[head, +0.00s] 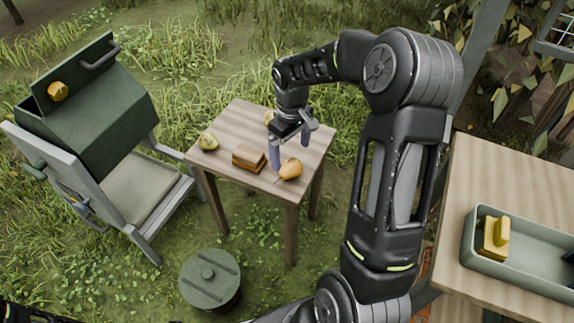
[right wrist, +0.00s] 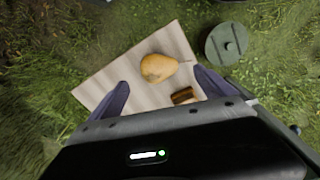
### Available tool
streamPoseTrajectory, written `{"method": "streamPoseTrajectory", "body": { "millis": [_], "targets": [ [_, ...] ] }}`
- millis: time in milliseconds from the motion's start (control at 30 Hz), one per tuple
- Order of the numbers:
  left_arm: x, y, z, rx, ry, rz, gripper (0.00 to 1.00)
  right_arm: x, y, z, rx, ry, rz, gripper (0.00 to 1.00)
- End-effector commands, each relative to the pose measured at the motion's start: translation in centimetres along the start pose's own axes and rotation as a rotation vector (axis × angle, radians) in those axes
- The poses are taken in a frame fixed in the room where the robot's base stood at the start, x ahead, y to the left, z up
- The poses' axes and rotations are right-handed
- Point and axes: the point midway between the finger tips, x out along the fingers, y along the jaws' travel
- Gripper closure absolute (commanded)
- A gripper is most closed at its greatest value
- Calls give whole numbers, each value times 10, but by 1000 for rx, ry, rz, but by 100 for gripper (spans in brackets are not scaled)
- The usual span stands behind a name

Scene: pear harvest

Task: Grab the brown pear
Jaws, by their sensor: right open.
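The brown pear (head: 290,169) lies on its side near the front right edge of a small wooden table (head: 232,124). My right gripper (head: 290,150) is open and empty above the table, fingers pointing down, just behind the pear in the head view. In the right wrist view the pear (right wrist: 158,68) appears ahead of the two spread fingers (right wrist: 161,82), with no visible contact. A yellow-green pear (head: 208,142) lies at the table's left edge.
A yellowish round thing (head: 269,117) is partly hidden behind my right gripper.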

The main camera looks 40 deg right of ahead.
Motion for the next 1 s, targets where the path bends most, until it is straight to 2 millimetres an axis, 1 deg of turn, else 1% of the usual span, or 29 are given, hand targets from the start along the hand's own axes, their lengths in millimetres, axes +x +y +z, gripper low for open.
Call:
{"method": "streamPoseTrajectory", "body": {
  "millis": [167, 300, 400, 667, 767, 867, 1000],
  "targets": [
    [1, 0, -1, 0, 1, 0, 62, 4, -1, 0, 0, -1, -2, 7],
    [4, -1, -1, 0, 2, 0, 62, 19, -1, 0, 0, -3, -3, 7],
    [4, -2, -1, 0, 2, 0, 62, 27, -1, 0, 0, 0, -1, 7],
    [4, -2, -1, 0, 2, 0, 62, 27, -1, -1, 0, 0, -1, 7],
    [5, -2, -1, 0, 2, 0, 62, 31, -1, 0, 0, -1, -2, 7],
    [7, -3, -1, 0, 2, 0, 62, 42, 0, 0, 0, -2, -3, 7],
    [11, -4, -1, 0, 2, 0, 62, 64, 1, -1, 0, -2, -4, 7]
  ]
}}
